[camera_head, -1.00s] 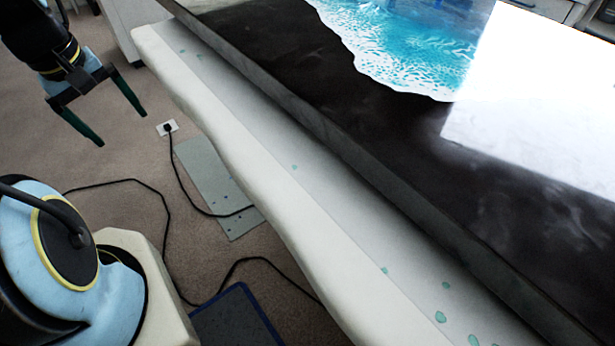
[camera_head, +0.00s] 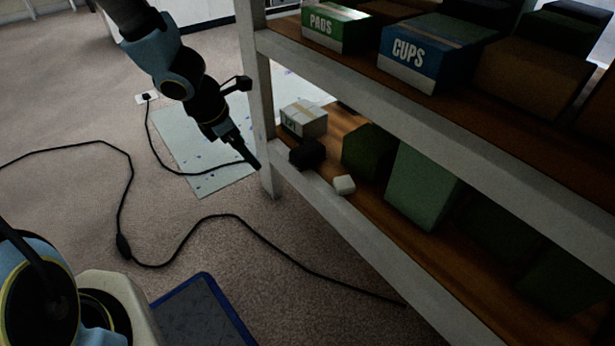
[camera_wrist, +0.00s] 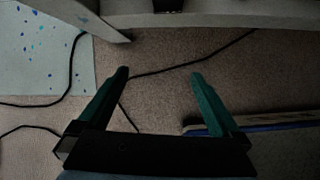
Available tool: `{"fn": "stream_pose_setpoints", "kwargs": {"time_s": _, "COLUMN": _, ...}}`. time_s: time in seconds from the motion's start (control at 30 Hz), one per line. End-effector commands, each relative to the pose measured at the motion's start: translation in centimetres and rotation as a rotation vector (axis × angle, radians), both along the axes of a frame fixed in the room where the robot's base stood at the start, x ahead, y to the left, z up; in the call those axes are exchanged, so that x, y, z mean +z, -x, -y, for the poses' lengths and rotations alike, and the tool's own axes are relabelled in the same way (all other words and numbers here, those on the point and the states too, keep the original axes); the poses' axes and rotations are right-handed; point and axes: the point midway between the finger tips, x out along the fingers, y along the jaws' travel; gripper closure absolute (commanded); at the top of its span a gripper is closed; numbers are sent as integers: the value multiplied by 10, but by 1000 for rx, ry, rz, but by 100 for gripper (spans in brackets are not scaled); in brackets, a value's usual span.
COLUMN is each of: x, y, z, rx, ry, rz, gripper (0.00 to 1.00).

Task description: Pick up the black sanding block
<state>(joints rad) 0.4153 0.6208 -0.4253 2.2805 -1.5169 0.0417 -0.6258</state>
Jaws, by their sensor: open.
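The black sanding block (camera_head: 307,154) is the dark block on the lower wooden shelf, near its front edge and left end. A dark shape at the top edge of the wrist view (camera_wrist: 168,5) seems to be the same block, mostly cut off. My gripper (camera_head: 256,163) is in front of the shelf's left post, to the left of the block and apart from it. In the wrist view my gripper (camera_wrist: 160,75) shows two green fingers spread wide with nothing between them but carpet and a black cord.
A small white box (camera_head: 304,119) stands behind the block and a small white block (camera_head: 344,184) lies to its right. Green boxes (camera_head: 422,187) fill the shelf further right. The upper shelf (camera_head: 430,98) overhangs. A cord (camera_head: 226,214) and a blue-edged mat (camera_head: 207,318) lie on the floor.

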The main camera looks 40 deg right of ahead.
Motion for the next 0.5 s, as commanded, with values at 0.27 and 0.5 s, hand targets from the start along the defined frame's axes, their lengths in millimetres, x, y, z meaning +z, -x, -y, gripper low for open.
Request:
{"fn": "stream_pose_setpoints", "kwargs": {"time_s": 0.27, "x": -41, "y": 16, "z": 22, "rx": 113, "ry": -5, "rz": -76, "gripper": 0}}
{"fn": "stream_pose_setpoints", "kwargs": {"time_s": 0.5, "x": -38, "y": 18, "z": 65, "rx": 115, "ry": -6, "rz": -80, "gripper": 0}}
